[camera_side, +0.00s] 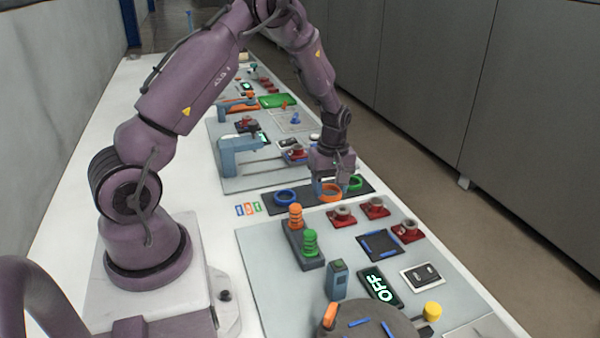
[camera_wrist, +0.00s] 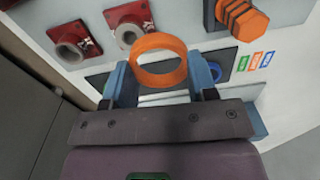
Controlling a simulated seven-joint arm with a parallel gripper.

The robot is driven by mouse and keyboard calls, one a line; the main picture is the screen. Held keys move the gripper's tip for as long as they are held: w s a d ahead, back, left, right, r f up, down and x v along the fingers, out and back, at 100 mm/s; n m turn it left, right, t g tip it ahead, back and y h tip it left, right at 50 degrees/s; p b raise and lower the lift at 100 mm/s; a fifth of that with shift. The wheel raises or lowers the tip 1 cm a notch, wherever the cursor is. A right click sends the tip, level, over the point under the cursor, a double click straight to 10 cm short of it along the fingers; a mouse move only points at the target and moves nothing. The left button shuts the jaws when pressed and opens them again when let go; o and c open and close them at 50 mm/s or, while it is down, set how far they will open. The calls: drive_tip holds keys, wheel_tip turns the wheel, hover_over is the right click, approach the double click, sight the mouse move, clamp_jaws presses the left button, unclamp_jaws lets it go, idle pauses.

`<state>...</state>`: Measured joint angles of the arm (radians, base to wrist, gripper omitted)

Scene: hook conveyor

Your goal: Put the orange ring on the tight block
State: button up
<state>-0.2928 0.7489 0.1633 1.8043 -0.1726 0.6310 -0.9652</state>
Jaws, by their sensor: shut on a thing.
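The orange ring (camera_side: 330,190) is between the fingers of my gripper (camera_side: 335,181), which is shut on it, over the dark strip (camera_side: 308,197). The wrist view shows the ring (camera_wrist: 140,62) at the fingertips of my gripper (camera_wrist: 160,78). I cannot tell whether the ring still touches the strip. An orange ribbed peg (camera_side: 295,215) and a green ribbed peg (camera_side: 309,242) stand upright on a dark base, nearer the camera. The orange peg also shows in the wrist view (camera_wrist: 243,20). No visible label tells me which block is the tight one.
A blue ring (camera_side: 285,197) and a green ring (camera_side: 354,182) flank the orange one on the strip. Red blocks with grey sockets (camera_side: 342,215) stand nearby. A dark square plate (camera_side: 380,244), an OFF display (camera_side: 381,284) and a round table (camera_side: 368,322) lie nearer the camera.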

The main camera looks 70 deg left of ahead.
sight(342, 206)
drive_tip(key=w+n, duration=0.1)
drive_tip(key=w, duration=0.2)
drive_tip(key=shift+w+d+f, duration=0.1)
drive_tip(key=shift+w+d, duration=0.1)
drive_tip(key=shift+n, duration=0.4)
drive_tip(key=shift+f, duration=1.8)
drive_tip(key=shift+f, duration=1.45)
idle(3.8)
